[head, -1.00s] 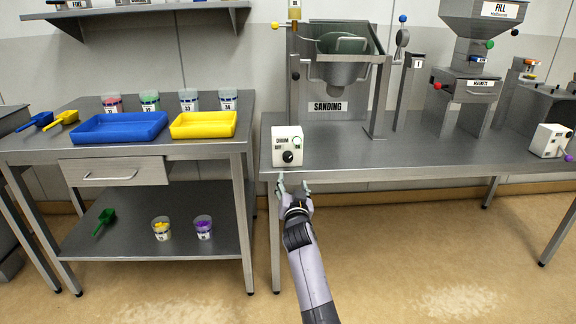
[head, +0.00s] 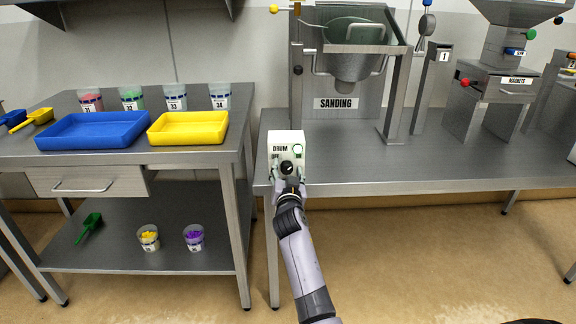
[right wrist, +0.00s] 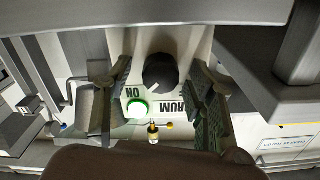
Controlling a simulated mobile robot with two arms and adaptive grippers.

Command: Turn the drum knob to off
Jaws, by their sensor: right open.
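The white drum control box (head: 286,144) stands at the front left edge of the right steel table. Its black knob (head: 287,167) is on the front face, below a round light with a green ring (head: 298,149). In the right wrist view the knob (right wrist: 161,71) has a white pointer mark, and the green-ringed light (right wrist: 137,108) shows beside the word ON. My right gripper (head: 288,178) is in front of the box, with its fingers on either side of the knob. In the wrist view the open fingers (right wrist: 158,98) stand apart from the knob. My left gripper is not in view.
The sanding drum machine (head: 349,65) stands behind the box on the table (head: 430,160). A left table holds a blue tray (head: 95,130), a yellow tray (head: 188,128) and several cups. The floor in front is clear.

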